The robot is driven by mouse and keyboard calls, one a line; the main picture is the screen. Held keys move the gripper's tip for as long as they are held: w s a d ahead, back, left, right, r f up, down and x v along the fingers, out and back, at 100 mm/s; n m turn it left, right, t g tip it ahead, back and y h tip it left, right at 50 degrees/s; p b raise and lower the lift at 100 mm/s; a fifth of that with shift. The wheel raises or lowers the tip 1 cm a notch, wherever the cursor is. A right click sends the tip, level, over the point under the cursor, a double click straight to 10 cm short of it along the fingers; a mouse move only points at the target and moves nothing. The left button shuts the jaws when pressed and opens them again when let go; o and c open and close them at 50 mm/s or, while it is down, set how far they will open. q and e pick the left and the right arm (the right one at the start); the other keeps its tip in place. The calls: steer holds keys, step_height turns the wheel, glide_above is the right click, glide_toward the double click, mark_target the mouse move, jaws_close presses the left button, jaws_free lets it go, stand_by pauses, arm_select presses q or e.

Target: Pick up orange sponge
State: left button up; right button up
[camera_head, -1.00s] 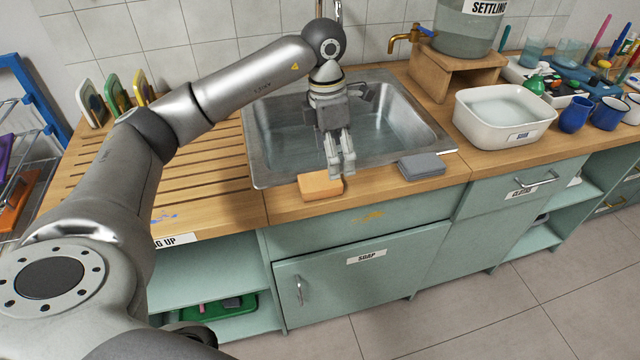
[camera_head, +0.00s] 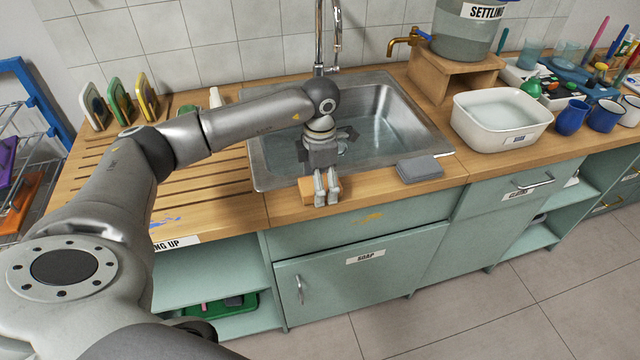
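The orange sponge (camera_head: 306,189) lies on the wooden counter at the front rim of the sink. Its left part shows; my gripper hides most of the rest. My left gripper (camera_head: 326,196) points down over the right part of the sponge, its two fingers side by side with a narrow gap visible between them. Whether the fingers are apart around the sponge, touch it or only hang in front of it cannot be told from this angle. My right gripper is not in view.
A metal sink (camera_head: 392,118) with a tall tap (camera_head: 320,45) lies behind the sponge. A grey sponge-like block (camera_head: 420,168) lies to the right on the counter. A white basin (camera_head: 500,122) stands farther right. The slatted drainboard (camera_head: 210,182) at left is mostly clear.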

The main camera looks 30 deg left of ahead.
arm_select(q)
steer(key=shift+f, duration=0.3)
steer(key=c, duration=0.8)
steer(key=shift+r, duration=0.1)
steer(key=shift+r, duration=0.45)
step_height(320, 180, up, 2)
steer(key=shift+r+b, duration=0.15)
steer(key=shift+b, duration=0.2)
steer(key=s+r+b, duration=0.1)
steer(key=s+r, duration=0.3)
steer(key=r, duration=0.1)
steer(key=shift+s, duration=0.15)
steer(key=s+r, duration=0.1)
steer(key=s, duration=0.2)
steer(key=s+r+b, duration=0.1)
steer(key=s+r, duration=0.1)
steer(key=s, duration=0.1)
steer(key=s+r+b, duration=0.1)
steer(key=s, duration=0.2)
steer(key=shift+s+d+r, duration=0.1)
steer(key=shift+s+r, duration=0.25)
steer(key=shift+o, duration=0.4)
steer(key=c, duration=0.3)
